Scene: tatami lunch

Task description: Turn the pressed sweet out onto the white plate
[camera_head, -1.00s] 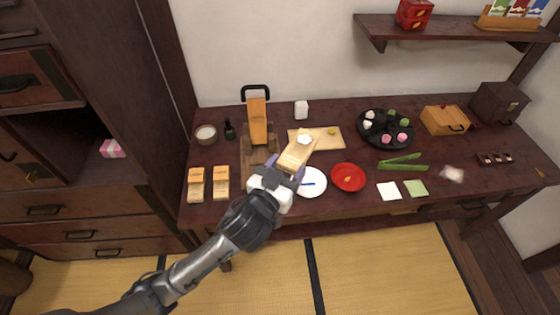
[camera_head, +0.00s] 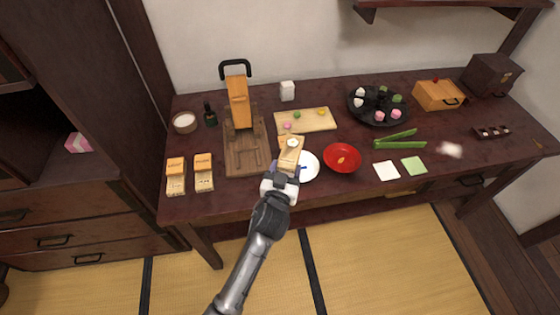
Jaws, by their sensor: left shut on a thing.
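My left gripper (camera_head: 282,181) is shut on a light wooden sweet mould (camera_head: 288,158). The mould points away from me, above the table's front part. A round white shape (camera_head: 293,143), which looks like the pressed sweet, shows at the mould's far end, facing up. The white plate (camera_head: 312,168) lies just to the right of the mould, its left side partly hidden by the mould and gripper. A small blue mark shows on the plate. Whether the mould overhangs the plate's rim is hard to tell. My right gripper is not in view.
A red bowl (camera_head: 342,157) stands right of the plate. A wooden press (camera_head: 243,150) is close on the left. A board (camera_head: 318,121) with small coloured balls lies behind. Green tongs (camera_head: 400,143) and a black sweets tray (camera_head: 377,119) are further right.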

